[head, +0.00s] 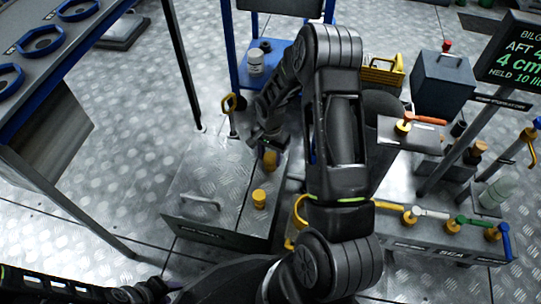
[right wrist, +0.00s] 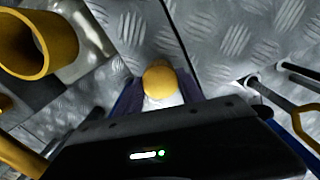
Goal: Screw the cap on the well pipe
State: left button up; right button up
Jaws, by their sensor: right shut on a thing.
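My right gripper (head: 268,146) is shut on a small yellow cap (head: 270,161), above the metal plate. In the right wrist view, the cap shows as a rounded yellow top with a pale lower part between the dark fingers (right wrist: 160,93). A short yellow well pipe (head: 259,199) stands on the plate, a little nearer me than the cap and apart from it. In the right wrist view, the pipe (right wrist: 37,47) shows an open, hollow end at the upper left. Dark parts of my left arm lie along the bottom left edge of the head view; its fingers cannot be made out.
The plate (head: 190,180) has a grey handle (head: 199,203). A valve bench (head: 430,232) lies right, a blue cart (head: 244,78) behind.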

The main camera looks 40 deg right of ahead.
jog(key=shift+f, duration=0.25)
jog(key=shift+m, duration=0.4)
jog(key=m, duration=0.4)
jog(key=shift+w+a, duration=0.1)
jog(key=m, duration=1.4)
jog(key=shift+m, duration=0.3)
jog(key=o, duration=1.2)
